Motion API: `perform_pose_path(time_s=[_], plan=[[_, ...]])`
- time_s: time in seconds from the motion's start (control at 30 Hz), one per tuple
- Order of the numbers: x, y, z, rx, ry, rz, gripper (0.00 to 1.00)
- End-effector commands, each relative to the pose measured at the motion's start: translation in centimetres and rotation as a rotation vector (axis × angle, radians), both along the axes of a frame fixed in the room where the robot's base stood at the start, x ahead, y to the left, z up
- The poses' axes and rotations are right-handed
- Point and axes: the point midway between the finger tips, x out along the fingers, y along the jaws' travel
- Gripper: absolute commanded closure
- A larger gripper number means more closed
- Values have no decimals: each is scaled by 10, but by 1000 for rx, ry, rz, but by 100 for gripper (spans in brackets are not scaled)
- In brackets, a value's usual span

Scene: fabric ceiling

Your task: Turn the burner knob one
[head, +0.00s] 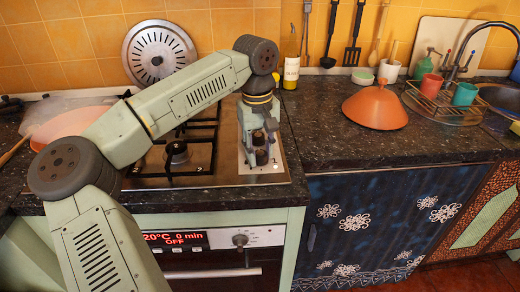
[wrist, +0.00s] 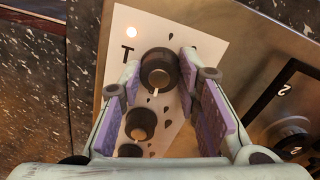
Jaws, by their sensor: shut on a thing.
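A row of dark round burner knobs sits on a pale panel (wrist: 205,52) at the right side of the steel hob (head: 205,178). My gripper (head: 259,152) points down over this panel in the head view. In the wrist view, my gripper (wrist: 161,72) is shut on the end burner knob (wrist: 158,68), with a purple pad on each side. A white mark shows on the knob's near edge. A second knob (wrist: 140,123) and a third knob (wrist: 130,150) lie between the fingers, nearer the palm.
A lit lamp (wrist: 131,32) shows on the panel. The pan (head: 75,126) stands on the left of the hob behind my arm. An orange lid (head: 375,107), a dish rack (head: 445,105) and a bottle (head: 291,68) stand on the right counter. The counter front right of the hob is clear.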

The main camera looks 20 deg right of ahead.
Motion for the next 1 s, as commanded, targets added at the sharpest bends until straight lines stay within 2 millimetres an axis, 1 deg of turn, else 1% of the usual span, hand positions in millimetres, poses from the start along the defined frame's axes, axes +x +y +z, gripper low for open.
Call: perform_pose_path(time_s=[0.53, 0.57, 0.83, 1.0], plan=[[-1, 0, 0, 1, 2, -25, 98], [-1, 0, 0, 1, 2, -25, 68], [0, 0, 0, 1, 1, -24, 50], [0, 0, 0, 1, 0, -24, 49]])
